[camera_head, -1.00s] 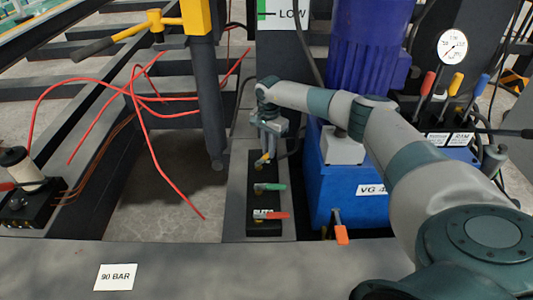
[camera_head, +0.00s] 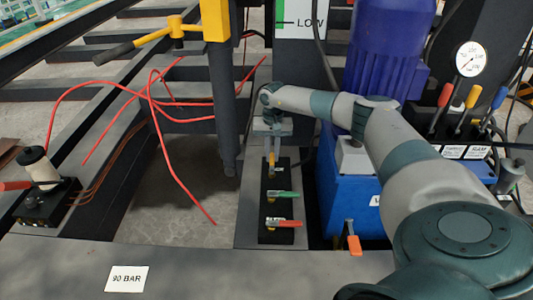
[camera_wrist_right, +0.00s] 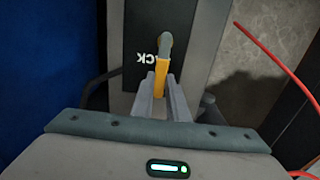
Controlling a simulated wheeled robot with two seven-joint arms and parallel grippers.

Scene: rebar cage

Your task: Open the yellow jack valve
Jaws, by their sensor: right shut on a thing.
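The yellow jack valve handle (camera_head: 271,158) is at the far end of a black valve block (camera_head: 279,208) in the head view. My right gripper (camera_head: 271,144) reaches it from the far side and is shut on it. In the right wrist view the yellow handle (camera_wrist_right: 161,82) runs from a grey pivot straight between the two fingers of my right gripper (camera_wrist_right: 163,92). Part of an upside-down label ending in "CK" (camera_wrist_right: 147,58) shows beside the handle. My left gripper is not in view.
A green handle (camera_head: 284,194) and a red handle (camera_head: 286,223) sit nearer on the block, both pointing right. A blue tank (camera_head: 345,205) stands to the right. Red hoses (camera_head: 165,140) and a dark post (camera_head: 223,110) are on the left.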

